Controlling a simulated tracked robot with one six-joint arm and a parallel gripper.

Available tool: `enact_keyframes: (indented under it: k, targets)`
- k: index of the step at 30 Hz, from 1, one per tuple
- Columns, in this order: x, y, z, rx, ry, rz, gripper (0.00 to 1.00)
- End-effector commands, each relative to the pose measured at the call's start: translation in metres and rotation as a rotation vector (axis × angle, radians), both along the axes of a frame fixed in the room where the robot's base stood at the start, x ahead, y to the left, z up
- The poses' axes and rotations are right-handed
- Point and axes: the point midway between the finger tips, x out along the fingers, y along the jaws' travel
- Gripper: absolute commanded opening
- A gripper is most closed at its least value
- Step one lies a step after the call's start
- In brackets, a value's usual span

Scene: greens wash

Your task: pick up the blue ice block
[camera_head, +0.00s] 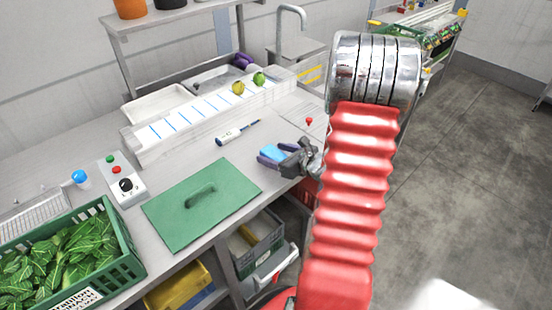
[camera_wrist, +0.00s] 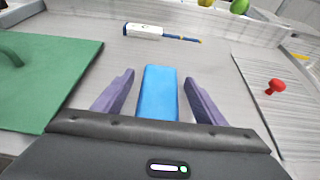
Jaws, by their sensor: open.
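The blue ice block (camera_wrist: 159,92) lies on the grey worktop in the wrist view, lengthwise between my two purple fingers. My gripper (camera_wrist: 158,90) is open, with a gap on each side of the block. In the head view my gripper (camera_head: 268,157) is at the worktop's right part, and the blue ice block (camera_head: 273,152) shows between its fingers. The near end of the block is hidden by the gripper body in the wrist view.
A green board (camera_head: 180,222) with a handle lies to the left. A white and blue probe (camera_head: 231,137) lies beyond the block. A red knob (camera_wrist: 276,87) stands to the right. A green crate (camera_head: 118,242) of leaves is at the near left. Bare worktop surrounds the block.

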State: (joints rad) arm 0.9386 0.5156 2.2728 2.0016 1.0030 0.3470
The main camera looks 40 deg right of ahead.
Motion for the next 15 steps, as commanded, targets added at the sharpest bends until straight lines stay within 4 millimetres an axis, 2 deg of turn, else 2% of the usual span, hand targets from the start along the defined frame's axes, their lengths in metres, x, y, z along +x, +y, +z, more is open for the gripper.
enact_keyframes:
  k: [15]
  targets:
    - [0.0002,0.0003,-0.0001,0.0,0.0,0.001,0.65]
